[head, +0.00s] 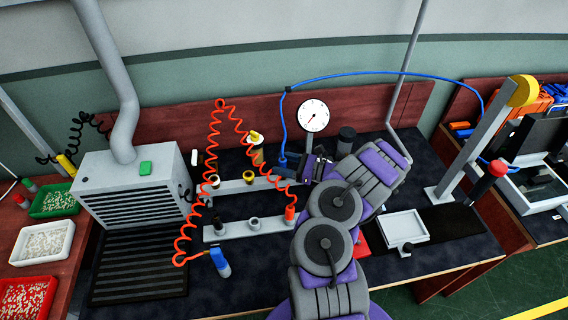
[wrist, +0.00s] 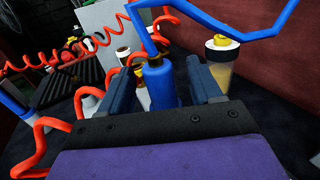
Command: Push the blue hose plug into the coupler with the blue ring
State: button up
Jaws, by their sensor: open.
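The blue hose plug (wrist: 160,86) stands between the two fingers of my gripper (wrist: 164,82) in the wrist view, with a gap on each side. The gripper is open. A blue hose (head: 368,73) arches over the bench and runs down to the plug. In the head view my gripper (head: 291,163) is at the back of the bench, just right of the rear coupler rail (head: 232,187). Couplers stand on this rail and on a front rail (head: 240,232), with dark, yellow and orange parts. I cannot make out a blue ring on any of them.
A red-orange coiled hose (head: 184,215) loops over the rails on the left. A gauge (head: 313,115) and a yellow-topped bottle (wrist: 221,62) stand at the back. A blue-handled tool (head: 219,261) lies in front of the rails. A grey machine (head: 135,190) is at left.

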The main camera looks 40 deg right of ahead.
jog(key=shift+s+d, duration=0.1)
jog(key=p+v, duration=0.3)
jog(key=v, duration=1.4)
jog(key=shift+d+f, duration=0.1)
jog(key=shift+f, duration=0.05)
